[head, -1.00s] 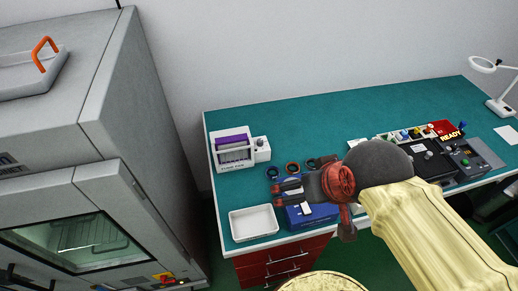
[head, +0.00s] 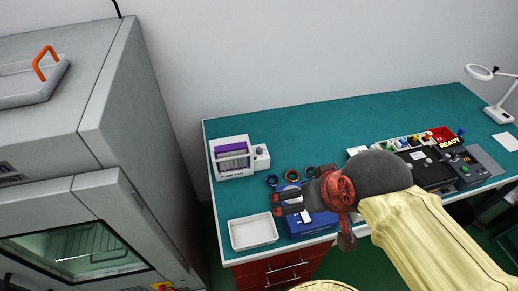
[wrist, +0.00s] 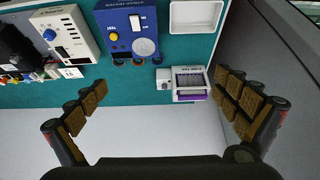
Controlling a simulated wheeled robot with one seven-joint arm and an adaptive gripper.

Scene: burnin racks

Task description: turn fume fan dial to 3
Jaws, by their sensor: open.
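The fume fan (head: 231,158) is a small white box with a purple top strip and a front grille, at the left end of the teal bench. Its dial (head: 261,152) is a small grey knob on the side box at its right; the number it points to is too small to read. In the wrist view the fume fan (wrist: 189,84) appears upside down between the fingers, with the dial box (wrist: 163,80) beside it. My gripper (head: 280,204) is open and empty, in front of and to the right of the fan, apart from it.
A white tray (head: 253,232) sits at the bench's front left corner. A blue unit (head: 312,225) lies partly behind my gripper, with several dark rings (head: 292,175) behind it. A black and grey panel (head: 470,168) stands at right. A large grey oven (head: 150,150) is left of the bench.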

